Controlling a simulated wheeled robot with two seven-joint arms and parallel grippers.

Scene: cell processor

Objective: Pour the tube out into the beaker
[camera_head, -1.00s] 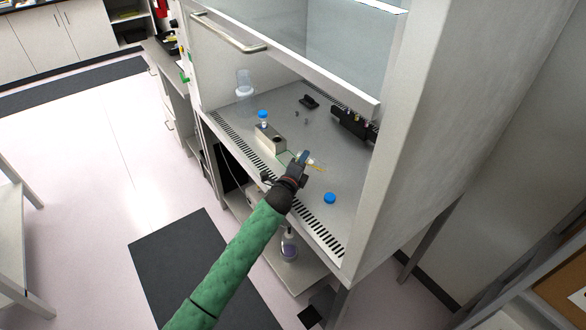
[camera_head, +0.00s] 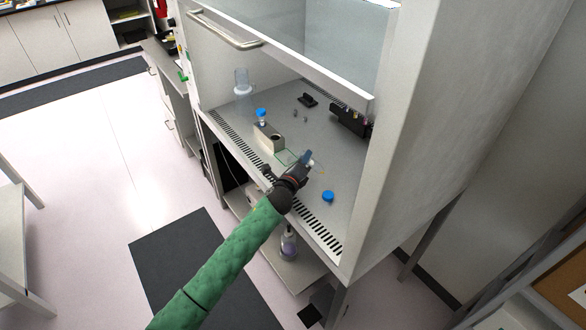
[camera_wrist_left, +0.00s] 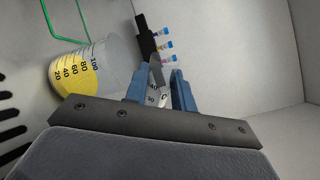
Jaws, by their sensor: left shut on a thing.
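My left gripper (camera_head: 306,158) is over the front of the cabinet's work surface. In the left wrist view its blue fingers (camera_wrist_left: 160,88) are shut on a pale tube (camera_wrist_left: 157,96) with dark markings. The tube's contents are not clear. The clear beaker (camera_wrist_left: 112,58) is left of the fingers in that view, with a graduated scale and yellow liquid inside. It looks tilted there because the wrist camera is rolled. In the head view, the gripper mostly hides the beaker. My right gripper is not in view.
A metal block (camera_head: 268,138) stands left of the gripper, with a blue-capped tube (camera_head: 262,116) beside it. A blue cap (camera_head: 328,196) lies to the right. A black rack (camera_head: 347,119) with several tubes is at the back. The raised sash (camera_head: 290,62) and right side wall bound the space.

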